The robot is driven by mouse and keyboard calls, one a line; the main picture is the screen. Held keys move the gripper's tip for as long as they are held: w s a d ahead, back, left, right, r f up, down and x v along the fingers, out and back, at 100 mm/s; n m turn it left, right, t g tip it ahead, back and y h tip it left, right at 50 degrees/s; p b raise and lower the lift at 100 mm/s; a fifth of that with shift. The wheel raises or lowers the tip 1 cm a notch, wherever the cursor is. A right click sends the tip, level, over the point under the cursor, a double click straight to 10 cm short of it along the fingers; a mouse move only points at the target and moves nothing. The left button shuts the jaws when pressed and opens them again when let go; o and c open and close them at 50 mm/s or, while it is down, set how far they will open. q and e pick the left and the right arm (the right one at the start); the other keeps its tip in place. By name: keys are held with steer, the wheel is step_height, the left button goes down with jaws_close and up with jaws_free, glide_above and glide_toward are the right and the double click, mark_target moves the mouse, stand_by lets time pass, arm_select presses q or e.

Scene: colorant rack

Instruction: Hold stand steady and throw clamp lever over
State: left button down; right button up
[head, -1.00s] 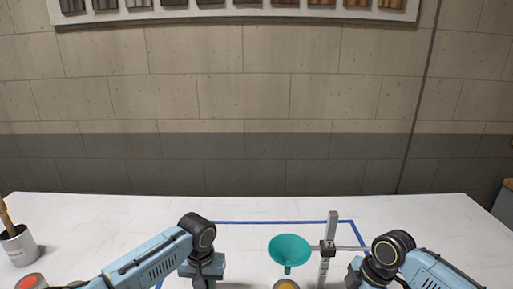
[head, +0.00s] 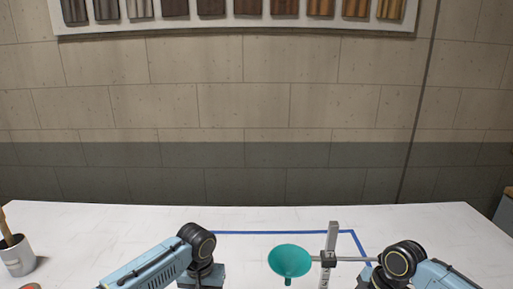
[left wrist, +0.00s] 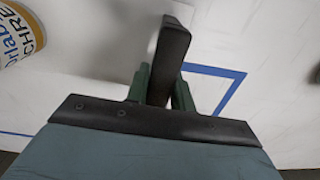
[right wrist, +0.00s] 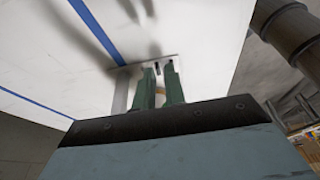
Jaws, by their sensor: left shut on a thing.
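The stand's grey upright post (head: 333,232) rises at the lower right of the head view, with a dark clamp block (head: 328,259) on it. A thin rod runs right from the block, and a teal funnel (head: 290,260) is held on its left. The stand's foot is below the picture. My left gripper (left wrist: 160,85) is shut on a dark flat bar (left wrist: 170,50), which I cannot identify for certain. My right gripper (right wrist: 159,72) has a narrow gap between its fingers, in front of a light grey plate (right wrist: 121,92). The head view shows neither gripper's fingertips. I cannot make out the clamp lever.
Blue tape (head: 270,232) marks an area on the white table (head: 120,225). A labelled can (left wrist: 18,35) stands near my left gripper. A pot with a brush (head: 17,257) stands at the far left. A board of wood samples (head: 240,18) hangs on the wall.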

steer(key=shift+o, duration=0.9)
steer(key=v, duration=1.1)
steer(key=shift+o, duration=0.5)
steer(key=shift+d+r, duration=0.1)
steer(key=shift+r, duration=0.2)
steer(key=o, duration=0.5)
steer(key=shift+r, duration=0.2)
steer(key=shift+c, duration=0.2)
steer(key=a+m+h, duration=0.1)
steer(key=a+m, duration=0.6)
steer(key=w+a+m+h, duration=0.1)
steer(key=a+m, duration=0.2)
steer(key=m, duration=0.1)
steer(key=shift+a+f+g+h, duration=0.25)
steer(key=shift+f+g+h, duration=0.05)
steer(key=shift+f+g, duration=0.1)
steer(key=f, duration=1.1)
steer(key=shift+s+a, duration=0.15)
steer(key=shift+a, duration=0.25)
